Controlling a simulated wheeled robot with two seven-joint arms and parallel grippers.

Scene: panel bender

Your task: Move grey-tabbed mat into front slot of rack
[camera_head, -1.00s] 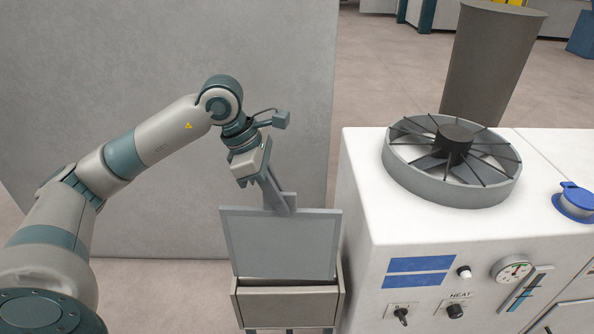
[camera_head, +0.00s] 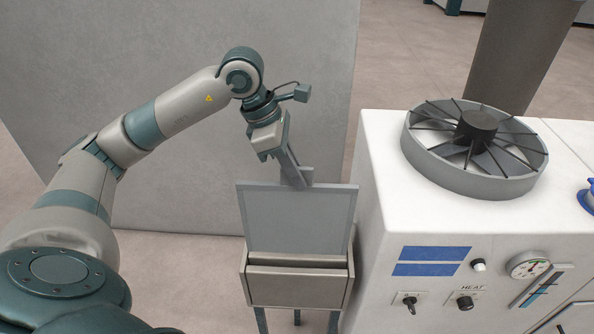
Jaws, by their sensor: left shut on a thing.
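The mat is a flat grey panel (camera_head: 299,222) with a grey tab (camera_head: 305,176) on its top edge. It hangs roughly upright, leaning slightly. My left gripper (camera_head: 292,174) is shut on the tab from above. The rack (camera_head: 297,287) is a grey-brown box on legs directly below the mat. The mat's lower edge meets the rack's top opening in this view. I cannot tell how deep it sits or which slot it lines up with. My right gripper is not in view.
A white machine (camera_head: 385,200) with a round fan (camera_head: 475,150), knobs and a gauge stands close to the right of the rack. A large grey panel wall (camera_head: 170,60) rises behind my left arm. Bare floor (camera_head: 175,270) shows left of the rack.

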